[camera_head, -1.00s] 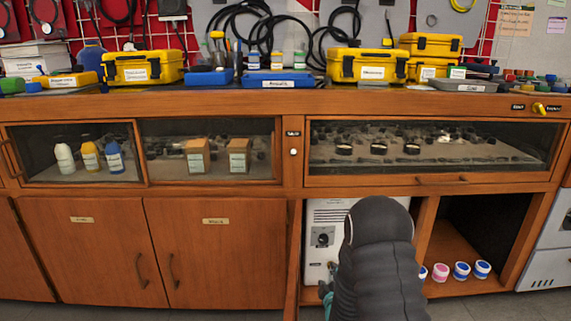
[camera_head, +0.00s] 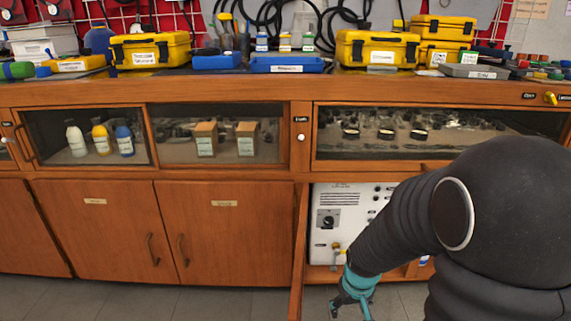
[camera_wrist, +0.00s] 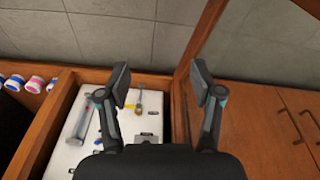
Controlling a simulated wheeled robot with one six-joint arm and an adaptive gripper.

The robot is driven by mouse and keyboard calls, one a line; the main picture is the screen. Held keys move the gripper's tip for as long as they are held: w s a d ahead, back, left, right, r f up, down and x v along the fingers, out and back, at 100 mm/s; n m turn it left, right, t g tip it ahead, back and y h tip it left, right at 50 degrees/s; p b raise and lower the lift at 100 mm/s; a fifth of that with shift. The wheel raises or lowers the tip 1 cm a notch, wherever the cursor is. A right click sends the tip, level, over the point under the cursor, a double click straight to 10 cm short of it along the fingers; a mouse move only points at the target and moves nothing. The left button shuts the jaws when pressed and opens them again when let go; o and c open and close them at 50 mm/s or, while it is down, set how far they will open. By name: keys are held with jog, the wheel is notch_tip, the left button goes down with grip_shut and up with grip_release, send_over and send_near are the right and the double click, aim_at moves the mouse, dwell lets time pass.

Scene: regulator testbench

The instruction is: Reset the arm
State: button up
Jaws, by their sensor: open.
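My gripper (camera_head: 352,303) is at the lower middle of the head view, in front of the open cabinet bay and low, near floor height in the picture. In the wrist view my gripper (camera_wrist: 160,84) has its two fingers wide apart with nothing between them. My black arm covers the lower right of the head view. A white regulator unit (camera_head: 327,232) with a dial and a yellow valve (camera_head: 337,248) stands in the bay. In the wrist view the unit (camera_wrist: 72,155) and its yellow valve (camera_wrist: 139,108) lie beyond the fingers, apart from them.
An open wooden door (camera_head: 299,250) stands edge-on just left of my gripper; in the wrist view the door (camera_wrist: 187,95) is close to one finger. Colored-rimmed cups (camera_wrist: 35,83) sit in the neighboring bay. The bench top holds yellow cases (camera_head: 150,50) and trays. Floor (camera_head: 230,300) is clear at left.

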jog(key=s+r+t+p, duration=0.1)
jog(key=s+r, duration=0.4)
jog(key=r, duration=0.5)
jog(key=s+r+m+t+p, duration=0.1)
jog(key=s+r+p, duration=0.2)
jog(key=s+r, duration=0.3)
jog(key=s+r+m+t+p, duration=0.1)
jog(key=s+r+p, duration=0.2)
jog(key=r, duration=1)
jog(key=shift+s+r+t, duration=0.3)
jog(key=shift+s, duration=0.85)
